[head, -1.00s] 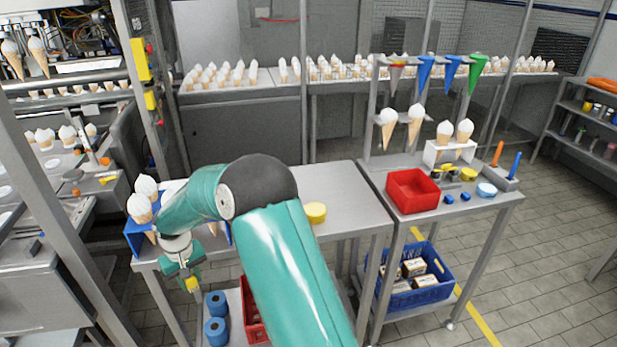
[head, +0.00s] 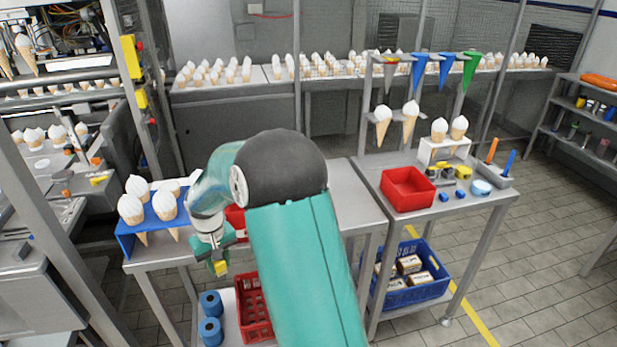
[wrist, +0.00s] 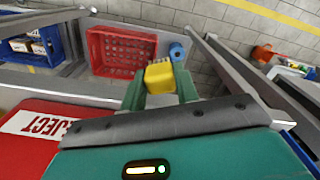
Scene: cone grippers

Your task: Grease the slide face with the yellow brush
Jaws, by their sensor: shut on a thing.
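My gripper (head: 218,266) hangs beside the front edge of the metal table in the head view. It is shut on the yellow brush (head: 221,268). In the wrist view the yellow brush (wrist: 159,76) sits between the two green fingers, with a dark bristly strip at its far side. The brush is in the air, with the floor and lower shelf beyond it. I cannot make out which surface is the slide face. The machine (head: 40,235) at the left has grey metal parts and some orange and yellow items on it.
A blue rack (head: 127,240) of cones stands on the table just left of my wrist. A red crate (head: 247,329) and blue rolls (head: 211,303) are on the lower shelf. A red bin (head: 408,189) stands right.

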